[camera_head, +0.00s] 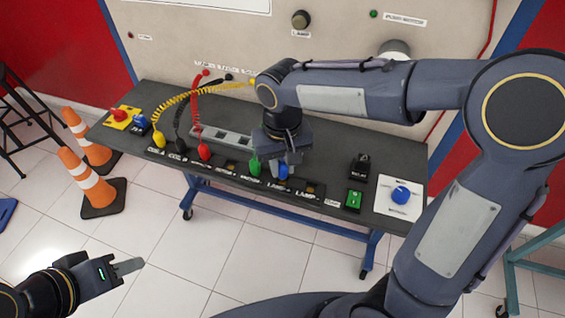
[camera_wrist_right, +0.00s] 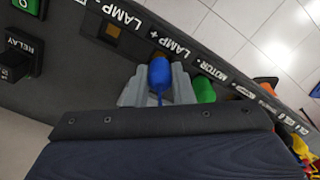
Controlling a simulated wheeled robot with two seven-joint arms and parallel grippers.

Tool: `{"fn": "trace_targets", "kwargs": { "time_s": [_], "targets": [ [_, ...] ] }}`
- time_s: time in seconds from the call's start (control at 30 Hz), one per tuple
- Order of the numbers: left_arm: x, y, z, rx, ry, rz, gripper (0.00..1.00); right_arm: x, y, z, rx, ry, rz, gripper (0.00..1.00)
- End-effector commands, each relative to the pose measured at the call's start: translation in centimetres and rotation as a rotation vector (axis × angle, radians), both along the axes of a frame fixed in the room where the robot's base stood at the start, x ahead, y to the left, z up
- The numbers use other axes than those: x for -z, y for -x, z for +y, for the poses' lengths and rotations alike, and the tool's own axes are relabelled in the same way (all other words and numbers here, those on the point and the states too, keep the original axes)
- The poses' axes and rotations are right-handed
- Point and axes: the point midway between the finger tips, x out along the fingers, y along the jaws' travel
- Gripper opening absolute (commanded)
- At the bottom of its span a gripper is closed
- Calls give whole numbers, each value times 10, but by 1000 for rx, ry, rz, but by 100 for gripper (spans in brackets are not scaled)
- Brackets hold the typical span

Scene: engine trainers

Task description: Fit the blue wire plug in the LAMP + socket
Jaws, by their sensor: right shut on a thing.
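My right gripper (camera_head: 284,158) is shut on the blue wire plug (camera_head: 283,172) at the front edge of the dark bench. In the right wrist view, the blue plug (camera_wrist_right: 160,72) sits between the grey fingers (camera_wrist_right: 158,90), its blue wire running back toward the palm. The plug is at the LAMP + label (camera_wrist_right: 168,40).
The LAMP - socket (camera_wrist_right: 112,32) is bare on the other side. Red (camera_head: 204,152), black (camera_head: 181,147) and yellow (camera_head: 158,138) plugs stand farther left. A relay (camera_head: 360,167) and blue knob (camera_head: 401,194) are right.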

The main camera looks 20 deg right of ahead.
Motion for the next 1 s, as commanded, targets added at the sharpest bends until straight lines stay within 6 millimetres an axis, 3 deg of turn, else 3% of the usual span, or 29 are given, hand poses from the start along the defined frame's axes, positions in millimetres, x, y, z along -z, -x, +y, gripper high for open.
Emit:
{"fn": "trace_targets", "kwargs": {
  "time_s": [0.93,0.97,1.0],
  "targets": [
    [11,0,0,0,0,0,36,15,0,0,0,1,1,0],
    [11,0,0,0,0,0,36,15,0,0,0,0,0,23],
    [10,0,0,0,0,0,36,15,0,0,0,0,0,28]
  ]
}}
